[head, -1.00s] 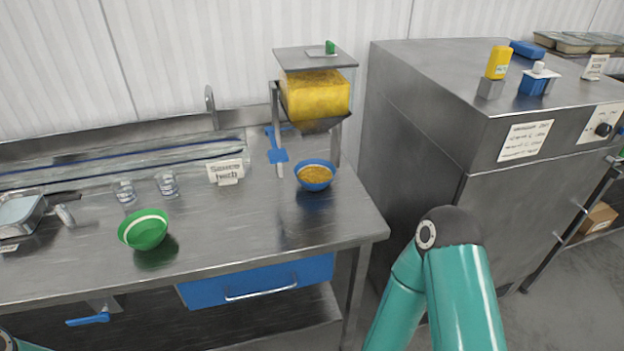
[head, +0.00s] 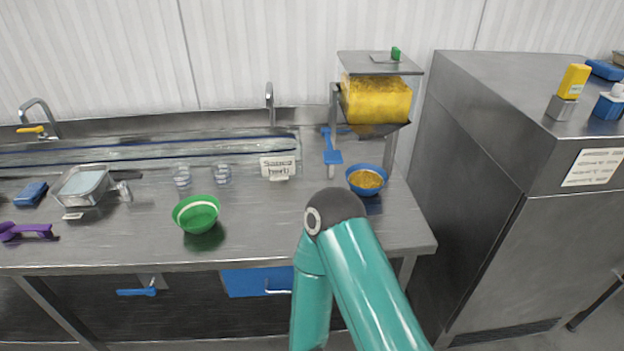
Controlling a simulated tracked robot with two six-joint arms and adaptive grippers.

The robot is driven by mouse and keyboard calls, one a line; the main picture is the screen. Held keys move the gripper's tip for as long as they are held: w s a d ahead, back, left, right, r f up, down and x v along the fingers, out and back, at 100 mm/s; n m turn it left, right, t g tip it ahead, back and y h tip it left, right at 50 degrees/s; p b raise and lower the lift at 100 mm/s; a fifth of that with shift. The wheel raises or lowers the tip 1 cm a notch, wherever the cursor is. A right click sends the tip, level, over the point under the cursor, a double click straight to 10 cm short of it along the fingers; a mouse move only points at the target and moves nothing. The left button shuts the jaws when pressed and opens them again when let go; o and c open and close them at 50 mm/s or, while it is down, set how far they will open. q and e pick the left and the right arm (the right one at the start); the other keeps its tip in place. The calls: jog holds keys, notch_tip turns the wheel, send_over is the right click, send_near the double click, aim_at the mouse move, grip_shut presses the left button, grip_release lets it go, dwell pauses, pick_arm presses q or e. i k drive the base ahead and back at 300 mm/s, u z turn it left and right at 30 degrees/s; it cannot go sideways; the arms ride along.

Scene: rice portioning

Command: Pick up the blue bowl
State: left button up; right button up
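The blue bowl (head: 367,180) stands upright on the steel counter below the dispenser, near the counter's right end. It is filled with yellow-brown grains. My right arm's teal links rise in front of the counter, and the dark joint overlaps the counter just left of and below the bowl in the picture. My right gripper is not visible. My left arm and gripper are out of the picture.
A dispenser (head: 375,98) with yellow contents stands behind the bowl. A green bowl (head: 196,213), clear cups (head: 222,174) and a small sign (head: 278,167) stand to the left. A tall steel cabinet (head: 520,200) is at the right. The counter's front middle is clear.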

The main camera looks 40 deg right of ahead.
aim_at(365, 179)
jog(key=z, duration=0.6)
jog(key=i, duration=0.15)
jog(key=u, duration=1.5)
jog(key=k, duration=0.7)
jog(key=z, duration=0.8)
jog(key=k, duration=0.6)
jog(key=z, duration=0.9)
jog(key=i, duration=1.4)
jog(key=u, duration=0.5)
